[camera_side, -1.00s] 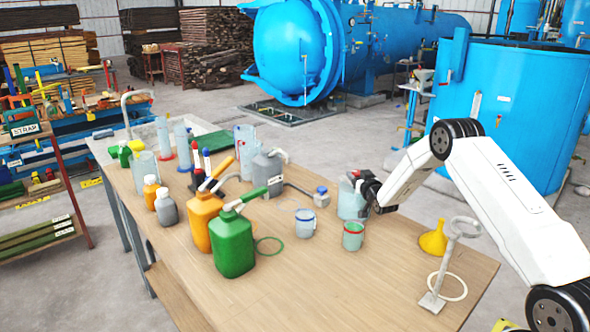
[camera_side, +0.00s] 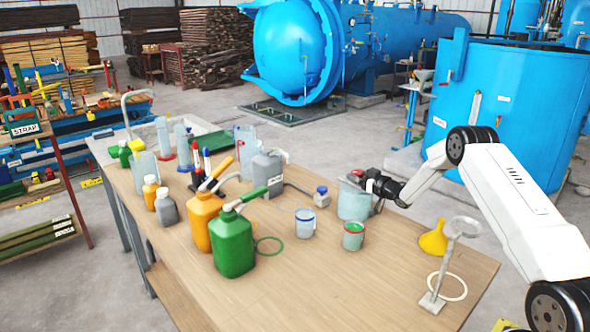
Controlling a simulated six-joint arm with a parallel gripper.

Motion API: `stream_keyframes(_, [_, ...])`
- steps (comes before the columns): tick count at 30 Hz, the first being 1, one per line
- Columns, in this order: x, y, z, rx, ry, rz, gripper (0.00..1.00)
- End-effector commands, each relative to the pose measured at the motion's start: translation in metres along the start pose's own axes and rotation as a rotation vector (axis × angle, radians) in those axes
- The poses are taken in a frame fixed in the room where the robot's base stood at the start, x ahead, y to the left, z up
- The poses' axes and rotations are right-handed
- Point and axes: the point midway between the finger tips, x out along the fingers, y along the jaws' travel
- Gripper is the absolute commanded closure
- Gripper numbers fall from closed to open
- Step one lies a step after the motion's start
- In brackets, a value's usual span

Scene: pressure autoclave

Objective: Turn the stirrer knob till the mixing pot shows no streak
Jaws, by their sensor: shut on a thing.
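The mixing pot seems to be the pale, clear-walled pot (camera_side: 353,205) right of the table's middle. My gripper (camera_side: 359,176) is at the top of this pot, reaching in from the right. It is shut on what seems to be the stirrer knob, a small part at the rim with a reddish spot; the jaws hide most of it. The pot's contents look pale blue-grey. At this size I cannot tell whether a streak shows in them.
A yellow funnel (camera_side: 433,240) and a ring stand (camera_side: 434,300) are to the right. Green (camera_side: 232,245) and orange (camera_side: 203,220) jugs stand left. The front middle tabletop is clear.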

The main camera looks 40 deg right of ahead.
Motion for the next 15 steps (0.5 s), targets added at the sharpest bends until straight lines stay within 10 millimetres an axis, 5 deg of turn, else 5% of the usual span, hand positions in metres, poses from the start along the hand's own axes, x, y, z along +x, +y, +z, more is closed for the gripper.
stream_keyframes(15, [0.0005,0.0,-0.0011,-0.001,0.003,-0.091,1.0])
